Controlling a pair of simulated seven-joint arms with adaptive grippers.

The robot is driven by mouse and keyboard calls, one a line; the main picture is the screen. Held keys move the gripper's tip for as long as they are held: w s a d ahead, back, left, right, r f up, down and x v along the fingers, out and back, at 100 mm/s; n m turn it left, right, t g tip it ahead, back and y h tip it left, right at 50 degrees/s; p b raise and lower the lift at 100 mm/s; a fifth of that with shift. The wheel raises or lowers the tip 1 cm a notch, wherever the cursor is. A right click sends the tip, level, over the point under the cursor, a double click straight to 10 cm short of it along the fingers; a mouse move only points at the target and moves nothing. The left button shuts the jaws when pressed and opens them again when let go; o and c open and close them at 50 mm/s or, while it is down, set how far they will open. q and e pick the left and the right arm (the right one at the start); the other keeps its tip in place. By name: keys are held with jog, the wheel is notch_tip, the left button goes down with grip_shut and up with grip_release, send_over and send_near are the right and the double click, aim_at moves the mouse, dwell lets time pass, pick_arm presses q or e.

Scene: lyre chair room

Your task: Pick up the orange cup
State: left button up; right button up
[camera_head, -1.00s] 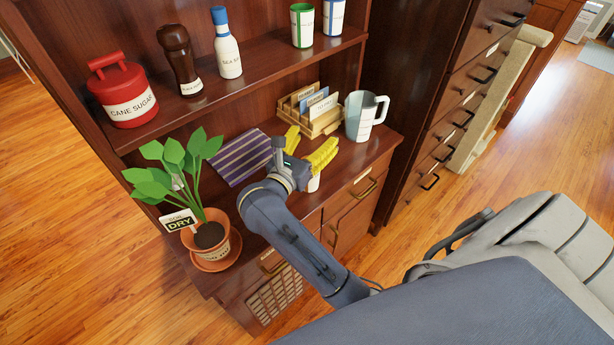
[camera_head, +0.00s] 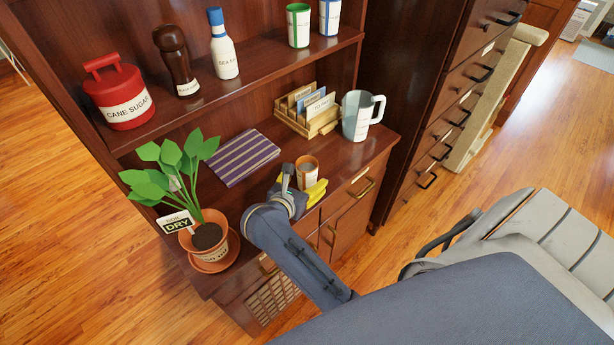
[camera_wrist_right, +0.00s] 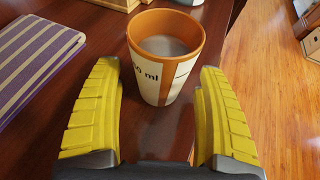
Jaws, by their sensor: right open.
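The orange cup (camera_head: 307,170) stands upright on the cabinet's counter, just beyond my right gripper. In the right wrist view the cup (camera_wrist_right: 164,70) is orange inside, with white panels and an orange stripe outside. My right gripper (camera_head: 305,192) has yellow fingers and is open. In the right wrist view the gripper (camera_wrist_right: 160,115) has one finger on each side, with the cup between and slightly ahead of the tips. I see no finger touching it. My left gripper is not in view.
A striped purple cloth (camera_head: 243,158) lies left of the cup. A wooden card holder (camera_head: 310,116) and a large pale mug (camera_head: 358,118) stand behind it. A potted plant (camera_head: 208,238) is at the left. A shelf (camera_head: 250,85) overhangs the counter's back.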

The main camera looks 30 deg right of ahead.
jog(key=shift+x, duration=0.95)
jog(key=shift+o, duration=0.2)
jog(key=c, duration=1.5)
